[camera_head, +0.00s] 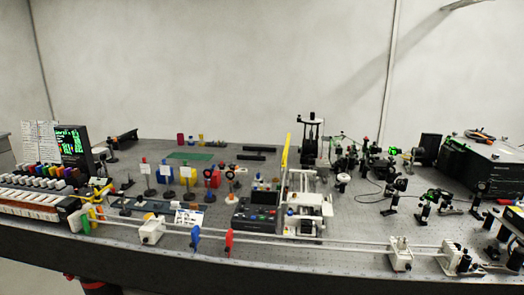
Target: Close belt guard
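A thin yellow panel (284,157) stands nearly upright, seen almost edge-on, at the left side of a white bench machine (306,207). It looks like the belt guard in a raised position, but its hinge is too small to make out. The machine's belt or pulleys cannot be told apart at this size. Neither of my grippers shows in the head view.
A control box with a screen (257,215) stands left of the machine. A long white rail (330,243) runs along the bench's front, with red and blue paddles. Optics mounts (395,190) crowd the right, near a large black box (480,165).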

